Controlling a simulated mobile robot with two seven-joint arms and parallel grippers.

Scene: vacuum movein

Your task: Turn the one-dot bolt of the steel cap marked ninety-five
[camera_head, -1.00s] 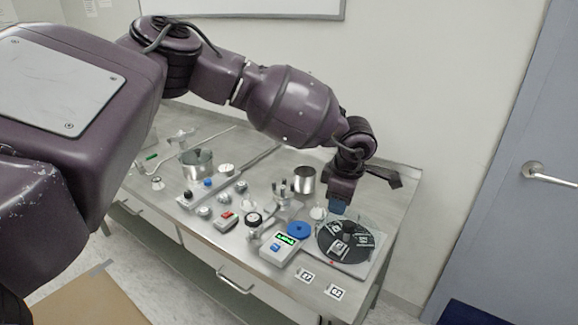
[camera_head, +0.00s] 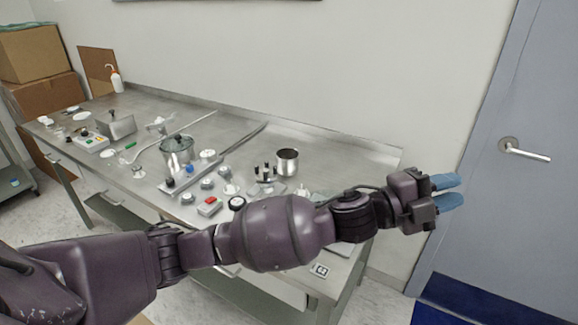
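Several small round grey metal pieces, one of them a cap-like piece (camera_head: 207,184), stand on the steel table around a long metal bar. Their markings and bolt dots are too small to read, so I cannot tell which is the cap marked ninety-five. My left gripper (camera_head: 449,191) has blue fingertips parted by a gap and nothing between them. It is raised past the table's right end, in front of the grey door, apart from the metal pieces. My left forearm hides the front right part of the table. My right gripper is not in view.
A lidded steel pot (camera_head: 177,151) and an open steel cup (camera_head: 287,161) stand on the table. A red-topped switch box (camera_head: 209,206) is near the front edge. A white bottle (camera_head: 116,80) stands at the far left. The grey door (camera_head: 480,190) is at right.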

